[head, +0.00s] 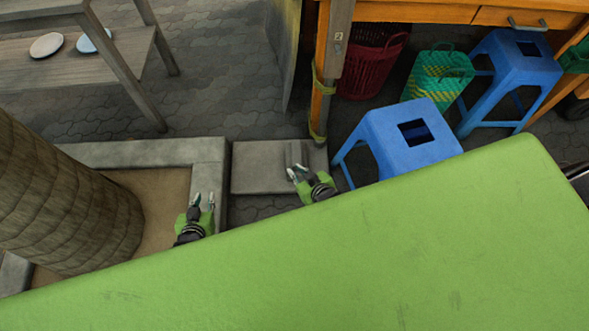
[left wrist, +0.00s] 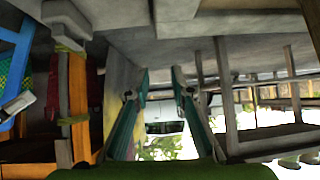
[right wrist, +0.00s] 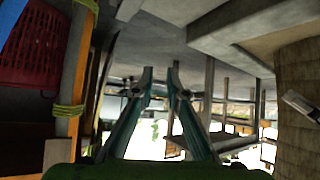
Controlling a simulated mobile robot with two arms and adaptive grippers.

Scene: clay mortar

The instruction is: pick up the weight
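I cannot make out a thing that is clearly the weight in any view. A flat grey slab (head: 262,172) lies on the paving at the foot of a wooden post. My left gripper (head: 203,200) is open and empty beyond the green table's far edge, over the stone border of the planter. My right gripper (head: 296,173) is open and empty, over the slab as seen from the head. The left wrist view shows the left fingers (left wrist: 161,80) apart with nothing between them. The right wrist view shows the right fingers (right wrist: 159,80) apart and empty too.
A bare green tabletop (head: 400,250) fills the front. A tree trunk (head: 60,200) stands in a stone-edged planter (head: 150,153) at left. Blue stools (head: 385,140) (head: 515,70), a red basket (head: 368,70) and a green basket (head: 437,75) stand at right, near an orange table (head: 440,14).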

